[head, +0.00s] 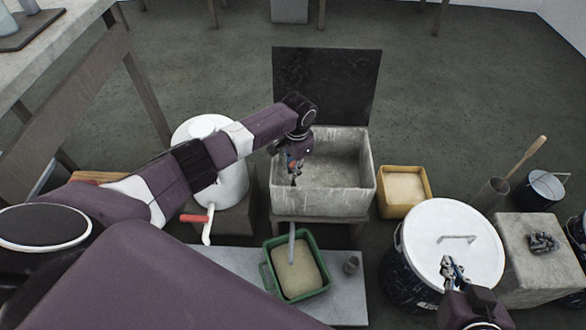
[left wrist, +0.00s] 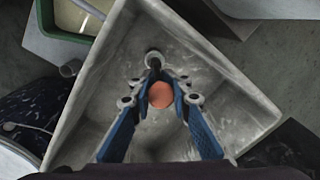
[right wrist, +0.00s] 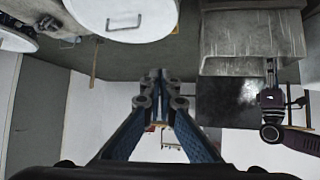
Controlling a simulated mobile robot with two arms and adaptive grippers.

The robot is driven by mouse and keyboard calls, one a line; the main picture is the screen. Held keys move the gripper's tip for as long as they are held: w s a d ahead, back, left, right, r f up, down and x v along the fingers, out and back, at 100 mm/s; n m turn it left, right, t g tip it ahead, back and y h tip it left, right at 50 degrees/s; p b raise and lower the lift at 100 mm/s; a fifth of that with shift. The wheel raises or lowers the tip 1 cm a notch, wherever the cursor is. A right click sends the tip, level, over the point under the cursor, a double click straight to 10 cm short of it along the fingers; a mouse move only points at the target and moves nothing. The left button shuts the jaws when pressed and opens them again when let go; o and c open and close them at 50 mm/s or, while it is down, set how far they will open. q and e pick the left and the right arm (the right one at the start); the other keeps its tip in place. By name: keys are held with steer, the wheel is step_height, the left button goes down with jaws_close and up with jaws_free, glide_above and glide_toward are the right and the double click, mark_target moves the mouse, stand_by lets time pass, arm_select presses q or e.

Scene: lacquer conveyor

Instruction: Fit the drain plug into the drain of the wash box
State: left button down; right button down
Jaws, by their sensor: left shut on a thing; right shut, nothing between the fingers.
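The wash box (head: 322,203) is a grey, worn, open-topped box in the middle of the head view. My left gripper (head: 293,178) reaches into its left part from above. In the left wrist view my left gripper (left wrist: 160,92) is shut on a round orange-brown piece, which looks like the drain plug (left wrist: 161,96). A pale ring with a dark centre, apparently the drain (left wrist: 153,57), shows on the box just beyond the fingertips. The plug looks apart from it; its height above the floor is unclear. My right gripper (head: 453,270) is shut and empty, near the white-lidded drum.
A green tub (head: 268,270) stands below the box's spout (head: 291,243). A white drum (head: 222,180) with a red-handled tap is left of the box. A yellow tub (head: 416,213) and the white-lidded drum (head: 470,228) stand right. A dark panel (head: 327,85) rises behind the box.

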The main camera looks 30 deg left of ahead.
steer(key=shift+s+d+f+g, duration=0.2)
steer(key=shift+s+f+g, duration=0.15)
steer(key=shift+s+f, duration=0.15)
steer(key=shift+s+d+f+g, duration=0.2)
steer(key=shift+s+f+g, duration=0.15)
steer(key=shift+s+f, duration=0.15)
arm_select(q)
steer(key=shift+f, duration=0.1)
arm_select(e)
steer(key=shift+w+r, duration=0.15)
arm_select(q)
steer(key=shift+f, duration=0.4)
arm_select(e)
steer(key=shift+w+a+r+t, duration=0.3)
steer(key=shift+w+r+t, duration=0.3)
steer(key=shift+w+r, duration=0.15)
steer(key=shift+w, duration=0.1)
arm_select(q)
steer(key=shift+f, duration=0.15)
arm_select(e)
steer(key=shift+w+a+r, duration=0.15)
steer(key=shift+r, duration=0.1)
arm_select(q)
steer(key=shift+f+b, duration=0.35)
steer(key=shift+f, duration=0.05)
arm_select(e)
steer(key=shift+w+a+r+t, duration=0.3)
steer(key=shift+w+r+t, duration=0.5)
steer(key=shift+r, duration=0.1)
